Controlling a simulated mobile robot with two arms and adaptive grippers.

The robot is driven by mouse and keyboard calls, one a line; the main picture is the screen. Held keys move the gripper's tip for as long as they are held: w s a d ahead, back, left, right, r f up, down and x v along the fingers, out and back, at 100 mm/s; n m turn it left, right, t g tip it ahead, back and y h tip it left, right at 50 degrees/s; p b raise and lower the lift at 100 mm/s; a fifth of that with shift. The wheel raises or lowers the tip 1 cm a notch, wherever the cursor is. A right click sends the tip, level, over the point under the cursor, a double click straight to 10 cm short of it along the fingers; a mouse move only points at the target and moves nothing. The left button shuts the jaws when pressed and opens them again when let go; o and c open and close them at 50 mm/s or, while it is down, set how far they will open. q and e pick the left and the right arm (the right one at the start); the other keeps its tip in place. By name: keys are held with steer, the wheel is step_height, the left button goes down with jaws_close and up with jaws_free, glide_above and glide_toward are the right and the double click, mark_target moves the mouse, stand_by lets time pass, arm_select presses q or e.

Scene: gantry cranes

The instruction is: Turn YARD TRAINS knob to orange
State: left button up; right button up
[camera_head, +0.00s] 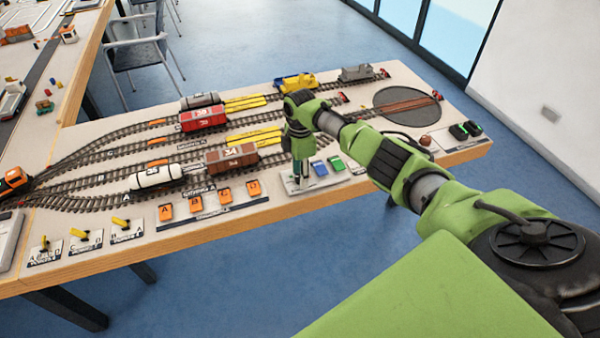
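My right arm reaches in from the right, and its gripper (300,176) points down over a pale control plate (289,187) at the table's front edge. The fingers are small and dark here, and I cannot tell whether they are open or shut. No knob can be made out; the gripper covers part of the plate, and the labels are too small to read. A blue block (320,168) and a green block (337,164) sit just right of the gripper. My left gripper is not in view.
The model railway table (350,185) carries several tracks. A white tank wagon (157,175), brown wagon (231,157) and red wagon (204,119) stand left of my arm. Orange switches (195,204) and yellow levers (121,223) line the front edge. A turntable (397,96) lies behind my arm.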

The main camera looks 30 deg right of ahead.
steer(key=c, duration=1.1)
